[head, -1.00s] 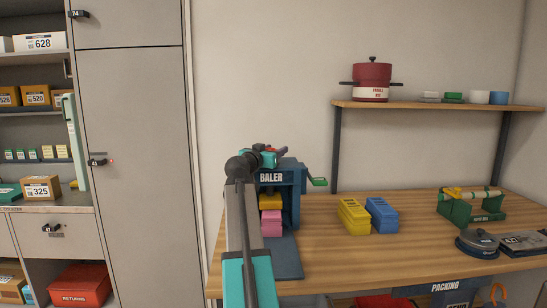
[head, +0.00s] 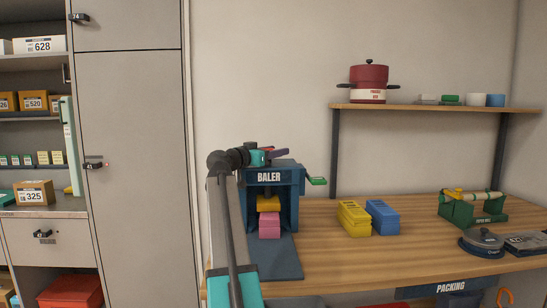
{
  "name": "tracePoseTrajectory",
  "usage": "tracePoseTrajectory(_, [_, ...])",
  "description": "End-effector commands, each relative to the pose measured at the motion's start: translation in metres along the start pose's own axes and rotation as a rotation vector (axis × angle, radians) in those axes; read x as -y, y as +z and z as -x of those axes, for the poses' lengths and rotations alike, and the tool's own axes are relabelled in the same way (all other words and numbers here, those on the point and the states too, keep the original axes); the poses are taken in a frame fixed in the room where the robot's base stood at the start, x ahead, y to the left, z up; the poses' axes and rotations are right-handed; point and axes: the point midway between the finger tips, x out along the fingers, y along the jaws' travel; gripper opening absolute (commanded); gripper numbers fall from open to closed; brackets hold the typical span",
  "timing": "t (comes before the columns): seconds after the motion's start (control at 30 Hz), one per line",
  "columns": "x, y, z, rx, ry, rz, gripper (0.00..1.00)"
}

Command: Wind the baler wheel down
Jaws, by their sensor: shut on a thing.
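The dark blue baler (head: 288,212) stands on the left end of the wooden bench, with its name on the front of its top beam. A yellow press block (head: 268,203) sits inside its frame, right above a pink stack (head: 269,226); they seem to touch. My gripper (head: 272,156) is at the top of the baler, shut on the baler wheel. My wrist and the small size hide most of the wheel; a dark purple part (head: 279,153) shows beside the jaws. A green-handled lever (head: 317,181) sticks out on the baler's right side.
Yellow (head: 354,218) and blue (head: 382,217) boxes stand to the right of the baler on the bench (head: 330,255). A shelf (head: 430,107) above holds a red pot (head: 369,80).

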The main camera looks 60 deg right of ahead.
Motion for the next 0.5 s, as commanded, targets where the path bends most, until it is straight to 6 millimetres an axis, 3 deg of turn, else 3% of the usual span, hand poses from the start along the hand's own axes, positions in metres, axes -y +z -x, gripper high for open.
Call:
tracePoseTrajectory(0.03, [-0.0015, 0.0064, -0.0017, 0.008, 0.023, 0.002, 0.22])
tracePoseTrajectory(0.5, [-0.0068, 0.0047, 0.0002, 0.008, 0.105, 0.000, 0.22])
